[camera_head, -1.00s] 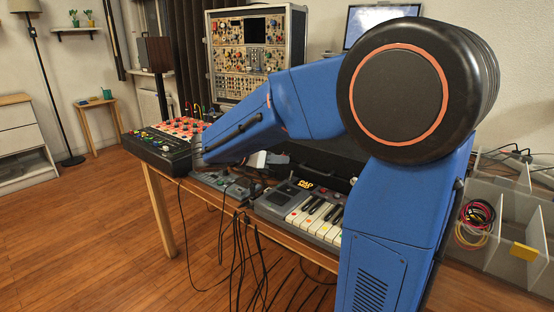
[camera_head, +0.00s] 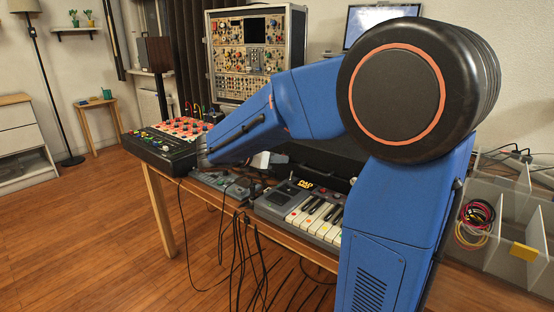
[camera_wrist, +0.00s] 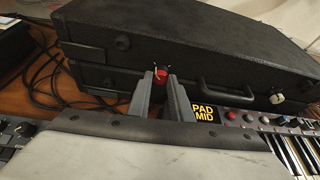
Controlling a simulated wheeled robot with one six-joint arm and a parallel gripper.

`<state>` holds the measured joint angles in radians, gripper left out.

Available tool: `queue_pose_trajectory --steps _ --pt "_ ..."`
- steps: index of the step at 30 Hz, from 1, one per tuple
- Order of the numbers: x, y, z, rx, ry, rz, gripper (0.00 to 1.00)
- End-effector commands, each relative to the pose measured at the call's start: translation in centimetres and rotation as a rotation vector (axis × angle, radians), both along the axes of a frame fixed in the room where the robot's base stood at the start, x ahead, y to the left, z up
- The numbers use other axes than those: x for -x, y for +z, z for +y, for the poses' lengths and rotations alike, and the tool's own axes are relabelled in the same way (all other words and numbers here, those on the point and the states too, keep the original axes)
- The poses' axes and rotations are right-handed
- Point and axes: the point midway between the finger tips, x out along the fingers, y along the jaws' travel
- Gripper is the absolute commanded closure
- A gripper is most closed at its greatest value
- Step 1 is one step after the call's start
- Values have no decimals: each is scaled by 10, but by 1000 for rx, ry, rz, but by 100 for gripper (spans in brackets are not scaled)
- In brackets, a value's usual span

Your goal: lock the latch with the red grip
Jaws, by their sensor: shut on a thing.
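A black case (camera_wrist: 215,62) lies on the table in the wrist view, its lid down over its base, with a dark handle on the front. A latch with a red grip (camera_wrist: 161,76) is on the case's front, left of the handle. My gripper (camera_wrist: 162,84) has its two grey fingers on either side of the red grip and is shut on it. The fingertips partly cover the latch, and I cannot tell whether it is locked. In the head view my arm hides the latch and the gripper; only part of the black case (camera_head: 326,153) shows.
A second latch with a pale grip (camera_wrist: 277,98) is right of the handle. A small keyboard (camera_head: 305,212) stands close in front of the case. Loose cables (camera_wrist: 48,78) lie to the left. A mixer (camera_head: 160,150) is at the table's left end.

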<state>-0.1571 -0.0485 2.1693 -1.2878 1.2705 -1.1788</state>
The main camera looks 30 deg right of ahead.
Motion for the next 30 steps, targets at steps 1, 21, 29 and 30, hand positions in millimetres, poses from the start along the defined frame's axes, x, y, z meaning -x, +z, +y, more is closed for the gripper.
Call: queue_pose_trajectory --steps 1,21,29,30 --pt "1 0 0 -4 1 -14 100" --pt "7 -1 -2 -191 1 -522 100" --pt "9 -3 -3 -274 1 -752 100" --pt "10 -3 -3 -286 1 -786 100"
